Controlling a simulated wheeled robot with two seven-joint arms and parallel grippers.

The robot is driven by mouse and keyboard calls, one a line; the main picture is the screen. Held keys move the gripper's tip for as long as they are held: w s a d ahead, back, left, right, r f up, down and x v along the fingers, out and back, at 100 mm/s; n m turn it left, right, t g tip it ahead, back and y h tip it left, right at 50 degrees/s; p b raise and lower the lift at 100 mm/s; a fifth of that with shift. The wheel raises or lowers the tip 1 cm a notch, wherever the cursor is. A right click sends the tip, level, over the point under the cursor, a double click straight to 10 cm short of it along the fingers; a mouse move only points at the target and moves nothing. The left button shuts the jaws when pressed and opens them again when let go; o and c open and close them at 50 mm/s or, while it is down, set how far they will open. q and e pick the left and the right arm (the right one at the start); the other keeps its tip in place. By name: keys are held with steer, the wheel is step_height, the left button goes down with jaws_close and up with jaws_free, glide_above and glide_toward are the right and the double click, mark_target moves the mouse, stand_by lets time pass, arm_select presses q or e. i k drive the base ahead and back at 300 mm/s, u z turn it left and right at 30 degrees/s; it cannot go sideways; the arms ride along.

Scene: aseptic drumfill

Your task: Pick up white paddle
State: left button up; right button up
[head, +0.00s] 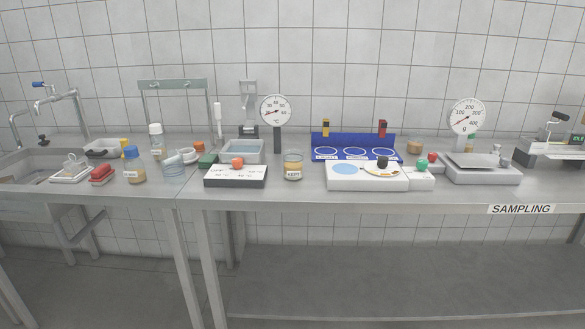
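A slim white upright piece (218,117), which may be the white paddle, stands at the back of the bench. It is just left of a metal tray of bluish liquid (241,150). Its lower end is thin and I cannot tell what holds it up. Neither of my grippers is in view, and nothing on the bench is being touched.
The steel bench (300,190) has a clear front edge.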

mark_target(217, 105)
steer(key=z, duration=0.15)
steer(key=k, duration=0.9)
steer(key=u, duration=1.25)
steer(key=i, duration=1.05)
steer(key=z, duration=0.75)
steer(key=i, duration=0.85)
steer(key=z, duration=0.9)
